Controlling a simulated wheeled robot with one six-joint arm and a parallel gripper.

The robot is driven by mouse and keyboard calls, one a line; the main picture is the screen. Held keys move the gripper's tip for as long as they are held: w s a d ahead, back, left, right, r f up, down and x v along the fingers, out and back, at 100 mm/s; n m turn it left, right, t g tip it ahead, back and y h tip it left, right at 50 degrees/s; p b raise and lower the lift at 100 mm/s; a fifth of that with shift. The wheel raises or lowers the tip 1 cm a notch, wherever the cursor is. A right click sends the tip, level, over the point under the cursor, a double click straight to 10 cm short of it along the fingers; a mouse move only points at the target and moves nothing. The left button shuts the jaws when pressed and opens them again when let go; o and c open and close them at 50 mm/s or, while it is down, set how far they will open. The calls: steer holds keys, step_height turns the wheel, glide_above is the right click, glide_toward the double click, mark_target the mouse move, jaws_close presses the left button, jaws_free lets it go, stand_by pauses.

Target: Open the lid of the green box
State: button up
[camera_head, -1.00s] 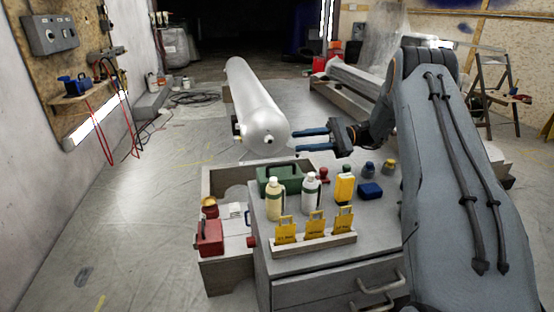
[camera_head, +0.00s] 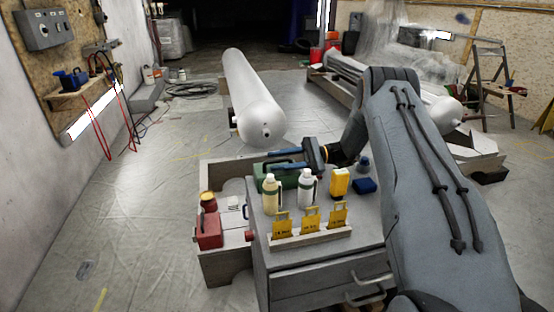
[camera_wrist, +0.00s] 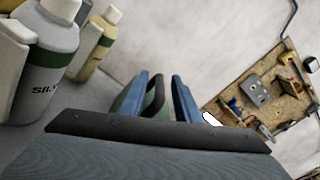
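The green box (camera_head: 262,170) stands at the back left of the grey cabinet's top, behind the bottles, and its lid looks shut. In the wrist view, part of the box (camera_wrist: 124,104) and its dark arched handle (camera_wrist: 154,98) show. My gripper (camera_head: 270,161) is at the box, coming from the right, with its blue fingers hiding part of the box top. In the wrist view the fingers of my gripper (camera_wrist: 163,88) are apart, with the handle between them. Whether either finger touches the handle is unclear.
Yellow tags (camera_head: 311,219) stand at the front. A red box (camera_head: 209,232) is left. A large white cylinder (camera_head: 250,95) lies behind.

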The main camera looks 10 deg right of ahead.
steer(key=shift+a, duration=0.35)
steer(key=shift+c, duration=0.5)
jaws_close()
steer(key=shift+r, duration=0.1)
